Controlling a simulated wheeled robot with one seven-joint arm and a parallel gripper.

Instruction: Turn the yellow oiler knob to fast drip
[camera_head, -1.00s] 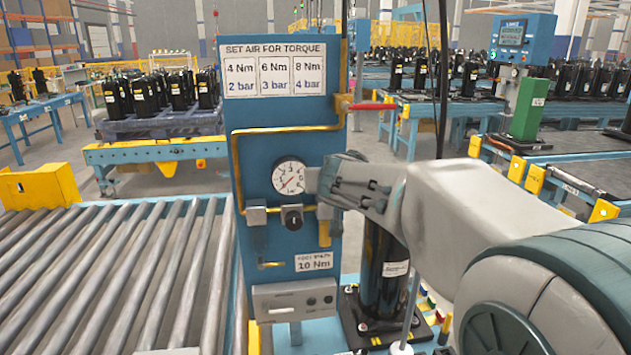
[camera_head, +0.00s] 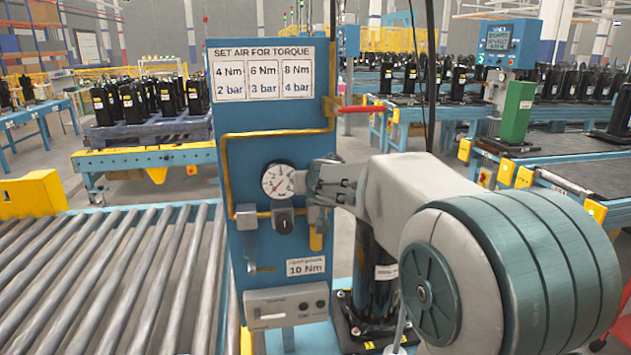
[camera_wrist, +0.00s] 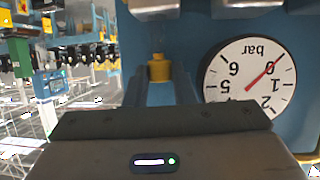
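The yellow oiler knob (camera_wrist: 158,68) shows in the wrist view, which is upside down, as a small yellow stub left of the gauge. My gripper (camera_wrist: 162,82) has its two fingers apart, and the knob shows in the gap near their tips. I cannot tell whether they touch it. In the head view my gripper (camera_head: 308,182) is at the blue panel (camera_head: 270,115), just right of the gauge (camera_head: 279,180), and hides the knob. The yellow-fronted oiler bowl (camera_head: 316,240) hangs below my gripper. The gauge needle points near zero.
A regulator with a black knob (camera_head: 284,224) sits left of the oiler, under yellow piping. A red-handled valve (camera_head: 360,108) sticks out at the panel's upper right. A black compressor (camera_head: 374,280) stands right behind the panel. A roller conveyor (camera_head: 120,270) fills the left.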

